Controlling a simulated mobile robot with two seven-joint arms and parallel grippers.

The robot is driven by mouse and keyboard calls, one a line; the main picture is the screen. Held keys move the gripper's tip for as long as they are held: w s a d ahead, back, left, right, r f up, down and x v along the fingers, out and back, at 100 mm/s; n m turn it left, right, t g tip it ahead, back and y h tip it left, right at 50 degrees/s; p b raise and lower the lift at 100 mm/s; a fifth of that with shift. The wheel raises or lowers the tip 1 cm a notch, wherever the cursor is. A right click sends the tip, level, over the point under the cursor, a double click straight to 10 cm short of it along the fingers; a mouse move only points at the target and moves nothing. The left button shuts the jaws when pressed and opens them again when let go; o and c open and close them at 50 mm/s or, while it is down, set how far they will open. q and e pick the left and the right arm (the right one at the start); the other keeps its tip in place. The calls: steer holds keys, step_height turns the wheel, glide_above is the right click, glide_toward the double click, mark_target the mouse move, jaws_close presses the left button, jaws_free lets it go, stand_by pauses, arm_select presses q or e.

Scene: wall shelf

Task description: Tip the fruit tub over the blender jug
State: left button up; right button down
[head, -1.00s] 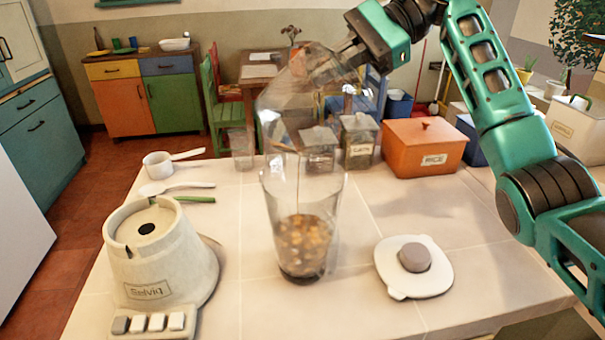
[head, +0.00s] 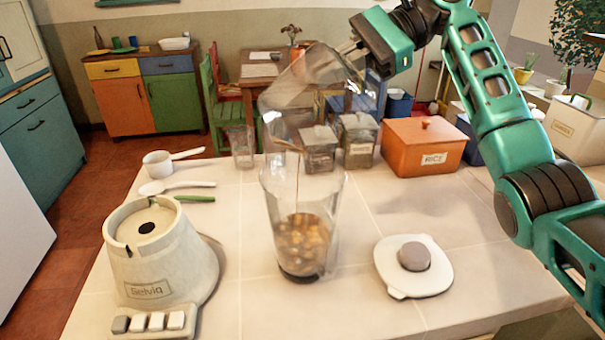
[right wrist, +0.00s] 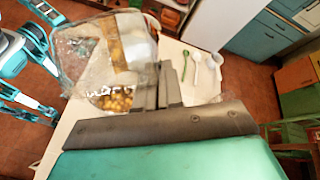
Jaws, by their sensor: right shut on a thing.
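The fruit tub (head: 308,88) is clear and see-through. My right gripper (head: 350,48) is shut on it and holds it steeply tilted above the blender jug, its lower end over the jug's mouth. The clear blender jug (head: 328,205) stands upright on the counter with brown-yellow fruit pieces (head: 302,240) in its lower part. A thin brownish streak runs down inside the jug from below the tub. In the right wrist view the tub (right wrist: 85,55) is beside my fingers, with fruit (right wrist: 112,100) seen below. My left gripper is out of view.
The blender base (head: 160,255) stands left of the jug, and a white lid (head: 413,265) lies right. Behind are glass jars (head: 358,142), an orange rice box (head: 422,147), a measuring cup (head: 160,164) and spoons (head: 176,187). The counter between jug and lid is clear.

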mark_target(314, 51)
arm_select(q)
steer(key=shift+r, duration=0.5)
arm_select(e)
steer(key=shift+r, duration=0.4)
steer(key=s+a+r+h, duration=0.1)
steer(key=s+a+r+n+t+h, duration=0.1)
steer(key=shift+s+a+h, duration=0.1)
steer(key=shift+a+h, duration=0.2)
steer(key=shift+a, duration=0.05)
steer(key=shift+s+a+r+t, duration=0.1)
steer(key=shift+t, duration=0.3)
steer(key=s+a+f+n+t+h, duration=0.1)
steer(key=s+a+n+t+h, duration=0.5)
steer(key=s+a+h, duration=0.4)
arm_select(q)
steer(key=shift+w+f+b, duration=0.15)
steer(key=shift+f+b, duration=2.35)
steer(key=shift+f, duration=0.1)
arm_select(e)
steer(key=s+a+f+n+t+h, duration=0.1)
steer(key=a+f+n+t+h, duration=0.1)
steer(key=a+f+t+h, duration=0.2)
steer(key=shift+s+f+t, duration=0.4)
steer(key=shift+f+t, duration=1)
steer(key=shift+f, duration=0.35)
